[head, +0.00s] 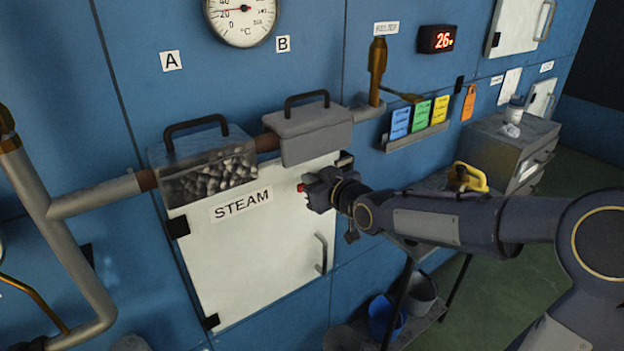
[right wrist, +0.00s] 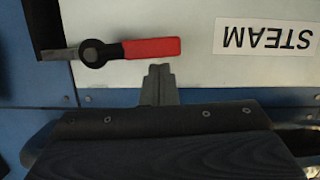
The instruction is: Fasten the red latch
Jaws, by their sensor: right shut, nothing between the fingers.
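The red latch (right wrist: 152,49) is on the white STEAM door (head: 250,250). In the right wrist view, which shows the label upside down, its red handle lies level, with a dark round pivot and a short grey tongue toward the door's edge at left. In the head view only a bit of red (head: 300,187) shows beside my right gripper (head: 312,192). That gripper is shut and empty. Its fingertips (right wrist: 160,72) are just below the red handle in the wrist view, with a small visible gap. My left gripper is not in view.
Two lidded boxes with handles, one clear-sided (head: 205,165) and one grey (head: 312,135), sit on the pipe above the door. The door has a grey handle (head: 321,253). A table with a yellow-handled item (head: 470,177) stands right, behind my arm; buckets (head: 384,315) are below.

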